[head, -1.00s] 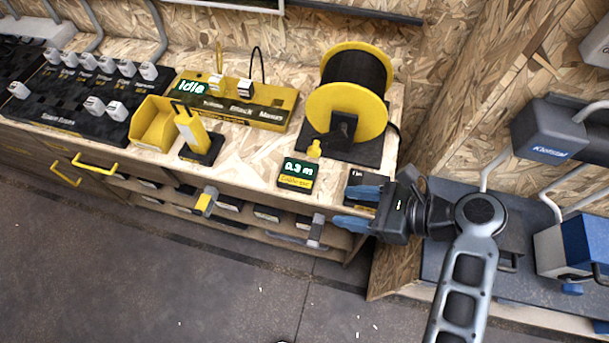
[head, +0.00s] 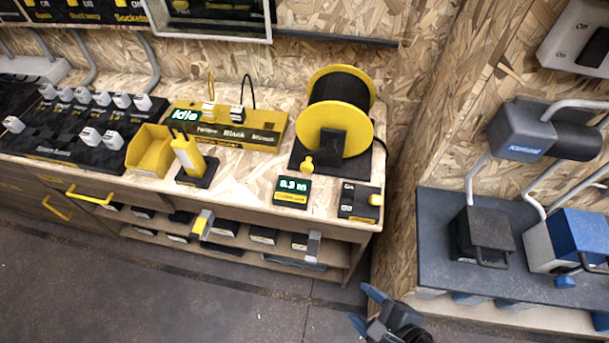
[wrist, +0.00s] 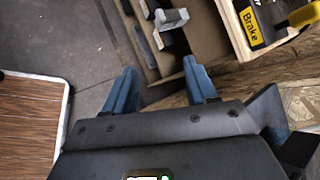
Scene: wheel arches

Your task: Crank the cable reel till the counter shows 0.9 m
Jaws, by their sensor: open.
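The cable reel (head: 335,122) stands on the right end of the wooden bench, with yellow flanges and black cable wound between them. Its crank (head: 307,163) has a yellow knob pointing down at the front. The counter (head: 292,190) in front of the reel reads 0.3 m. My gripper (head: 365,306), with blue fingers, is open and empty, low in front of the bench's right end, apart from everything. It also shows in the wrist view (wrist: 160,72).
A yellow power strip reading Idle (head: 225,127), a yellow bin (head: 151,150) and a yellow-handled tool on a stand (head: 188,160) share the bench. A wooden wall (head: 405,190) and a blue-grey shelf (head: 440,235) stand to the right. The floor in front is clear.

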